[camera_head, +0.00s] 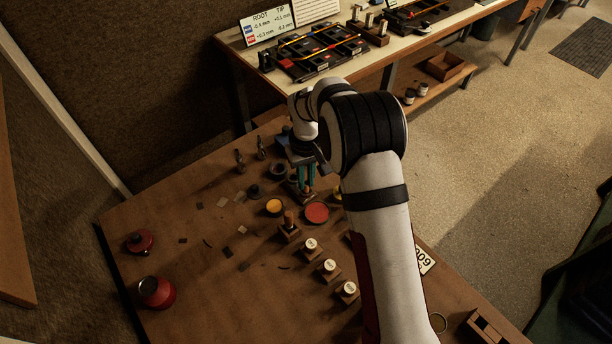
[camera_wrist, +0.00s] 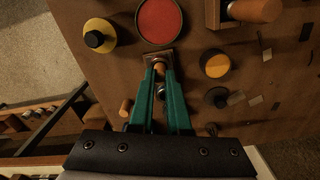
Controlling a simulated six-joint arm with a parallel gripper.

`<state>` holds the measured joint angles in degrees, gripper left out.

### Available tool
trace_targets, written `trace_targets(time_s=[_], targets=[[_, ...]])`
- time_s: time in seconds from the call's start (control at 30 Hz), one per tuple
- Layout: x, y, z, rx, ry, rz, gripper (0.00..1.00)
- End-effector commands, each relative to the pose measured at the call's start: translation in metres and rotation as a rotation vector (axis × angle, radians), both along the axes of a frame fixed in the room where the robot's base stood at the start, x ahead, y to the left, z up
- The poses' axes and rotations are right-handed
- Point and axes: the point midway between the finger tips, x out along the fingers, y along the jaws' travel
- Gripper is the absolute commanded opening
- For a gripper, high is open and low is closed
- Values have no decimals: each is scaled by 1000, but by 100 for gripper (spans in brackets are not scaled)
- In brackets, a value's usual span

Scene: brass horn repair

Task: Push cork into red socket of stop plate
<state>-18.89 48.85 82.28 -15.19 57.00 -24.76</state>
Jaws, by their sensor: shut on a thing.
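My gripper (camera_wrist: 160,74) points down at the work table, its teal fingers shut on a small tan cork (camera_wrist: 159,67). In the head view my gripper (camera_head: 306,189) is just behind a red disc, partly covered by my arm. A small brown block or plate (camera_wrist: 153,54) lies right at the fingertips in the wrist view. It may be the stop plate. I cannot make out a red socket in it, and the fingertips hide part of it. Whether the cork touches it or sits in it, I cannot tell.
A red disc (camera_head: 316,212) and a yellow one (camera_head: 274,206) lie close by. Wooden blocks with white-topped pegs (camera_head: 329,266) stand nearer the front. Red containers (camera_head: 157,292) stand at the left. The left middle of the table (camera_head: 190,215) is mostly free, with scattered scraps.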

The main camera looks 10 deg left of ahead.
Motion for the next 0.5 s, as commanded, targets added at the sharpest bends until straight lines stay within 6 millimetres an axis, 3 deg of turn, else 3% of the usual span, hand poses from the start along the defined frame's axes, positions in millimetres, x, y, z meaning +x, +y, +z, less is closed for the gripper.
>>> trace_targets(time_s=[0.5], targets=[[0, 0, -13, 0, 1, 1, 0]])
